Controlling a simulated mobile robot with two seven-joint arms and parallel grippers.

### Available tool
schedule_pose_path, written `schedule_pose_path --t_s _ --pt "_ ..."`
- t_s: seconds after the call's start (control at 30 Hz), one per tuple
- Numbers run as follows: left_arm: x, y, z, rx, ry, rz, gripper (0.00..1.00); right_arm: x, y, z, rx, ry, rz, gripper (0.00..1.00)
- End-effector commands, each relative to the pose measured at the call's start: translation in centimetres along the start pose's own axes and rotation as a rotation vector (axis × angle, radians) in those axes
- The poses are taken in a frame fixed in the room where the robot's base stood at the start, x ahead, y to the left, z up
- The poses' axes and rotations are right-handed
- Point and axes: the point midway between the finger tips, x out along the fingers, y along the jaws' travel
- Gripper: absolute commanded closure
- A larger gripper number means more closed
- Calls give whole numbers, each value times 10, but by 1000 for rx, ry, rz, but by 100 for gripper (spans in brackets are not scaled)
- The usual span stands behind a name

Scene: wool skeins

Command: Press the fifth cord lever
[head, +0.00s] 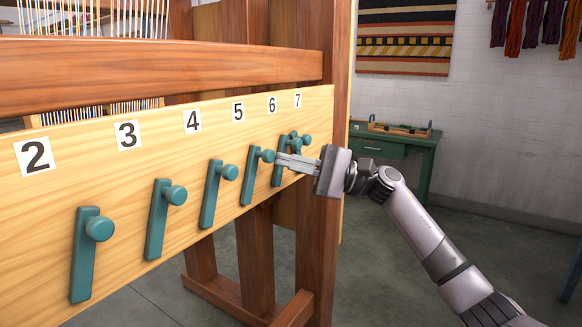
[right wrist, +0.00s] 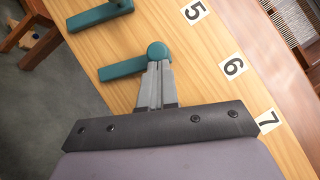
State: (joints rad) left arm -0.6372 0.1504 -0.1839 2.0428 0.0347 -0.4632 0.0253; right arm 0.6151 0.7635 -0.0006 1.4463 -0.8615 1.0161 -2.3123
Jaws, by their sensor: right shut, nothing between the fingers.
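The fifth cord lever (head: 249,178) is teal with a round knob and sits below the number 5 label (head: 238,111) on a pale wooden board. It stands much like its neighbours. In the right wrist view the lever (right wrist: 122,69) lies just ahead of my fingertips, which overlap the edge of its knob. My right gripper (head: 279,159) is shut and empty, coming from the right, with its tips at that knob. I cannot tell if they touch it. The gripper also shows in the right wrist view (right wrist: 159,66). My left gripper is not in view.
The sixth lever (head: 277,176) is partly behind my right gripper, and the seventh lever's knob (head: 306,139) is just above it. The fourth lever (head: 210,195) stands to the left. A green table (head: 422,152) stands by the back wall. Open floor lies right of the loom.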

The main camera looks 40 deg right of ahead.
Motion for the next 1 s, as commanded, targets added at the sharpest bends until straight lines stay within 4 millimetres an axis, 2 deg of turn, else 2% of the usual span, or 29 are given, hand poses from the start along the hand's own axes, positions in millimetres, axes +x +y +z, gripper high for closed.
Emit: schedule_pose_path --t_s 0.37,0.67,0.9,1.0 --pt "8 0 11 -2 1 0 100 4 0 6 -60 -3 44 100" --pt "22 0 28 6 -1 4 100 13 -1 18 -206 -4 150 100" --pt "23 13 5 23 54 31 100 24 -2 32 -361 -3 267 100" --pt "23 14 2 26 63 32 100 28 -1 37 -417 -3 309 100"
